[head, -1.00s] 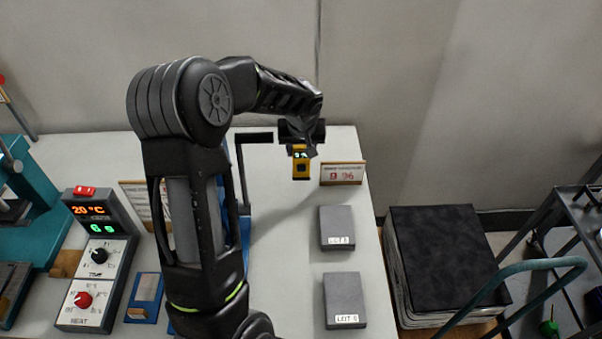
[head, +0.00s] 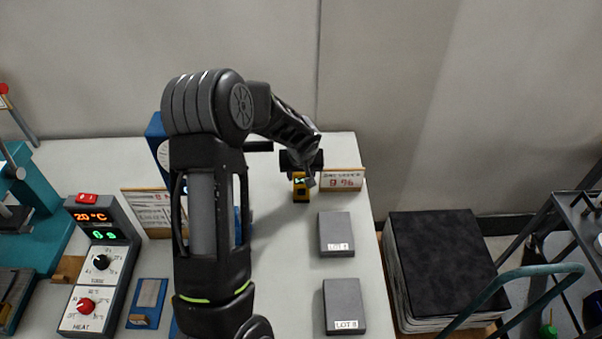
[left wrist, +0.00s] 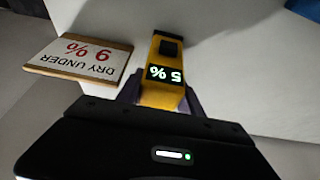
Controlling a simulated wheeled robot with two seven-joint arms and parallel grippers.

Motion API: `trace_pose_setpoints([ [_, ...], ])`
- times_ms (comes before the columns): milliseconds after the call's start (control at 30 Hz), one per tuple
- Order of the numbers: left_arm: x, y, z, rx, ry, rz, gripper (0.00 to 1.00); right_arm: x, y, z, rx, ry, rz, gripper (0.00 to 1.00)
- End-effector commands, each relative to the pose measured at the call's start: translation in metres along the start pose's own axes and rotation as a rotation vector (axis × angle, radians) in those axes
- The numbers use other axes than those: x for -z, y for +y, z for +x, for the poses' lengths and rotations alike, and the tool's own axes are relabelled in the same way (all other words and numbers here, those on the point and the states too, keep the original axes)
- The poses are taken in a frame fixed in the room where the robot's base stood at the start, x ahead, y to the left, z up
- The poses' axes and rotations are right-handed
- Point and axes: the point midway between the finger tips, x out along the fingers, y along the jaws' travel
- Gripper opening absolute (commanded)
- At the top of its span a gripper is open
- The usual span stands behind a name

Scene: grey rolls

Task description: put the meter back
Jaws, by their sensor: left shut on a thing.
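The meter (head: 301,190) is a small yellow block with a black display. It is at the back right of the bench, left of the small sign. In the left wrist view the meter (left wrist: 165,75) reads "5 %" and sits between the fingers. My left gripper (head: 301,176) reaches down from above and is shut on the meter. Whether the meter touches the bench top is hard to tell. My right gripper is not in view.
A sign (head: 343,180), "DRY UNDER 9 %" in the wrist view, stands close right of the meter. Two grey lot blocks (head: 336,234) (head: 344,305) lie in front. A control box (head: 98,265) is at left. A dark stack (head: 440,255) and cart (head: 575,235) stand beyond the bench's right edge.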

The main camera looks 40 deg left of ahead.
Motion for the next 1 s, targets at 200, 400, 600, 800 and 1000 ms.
trace_pose_setpoints([
  [200,-0.001,0.0,0.002,0.0,0.001,0.0,0.0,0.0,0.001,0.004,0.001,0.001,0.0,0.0],
  [400,-0.001,0.0,0.002,0.001,0.0,0.0,0.54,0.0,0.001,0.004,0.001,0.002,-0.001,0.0],
  [600,-0.001,0.0,0.002,0.0,0.0,0.0,0.65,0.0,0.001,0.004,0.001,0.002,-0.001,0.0],
  [800,-0.001,0.0,0.001,0.0,0.0,0.0,0.65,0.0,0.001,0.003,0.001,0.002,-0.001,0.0],
  [1000,0.001,0.0,-0.009,-0.001,0.003,-0.001,0.65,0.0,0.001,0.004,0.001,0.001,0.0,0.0],
])
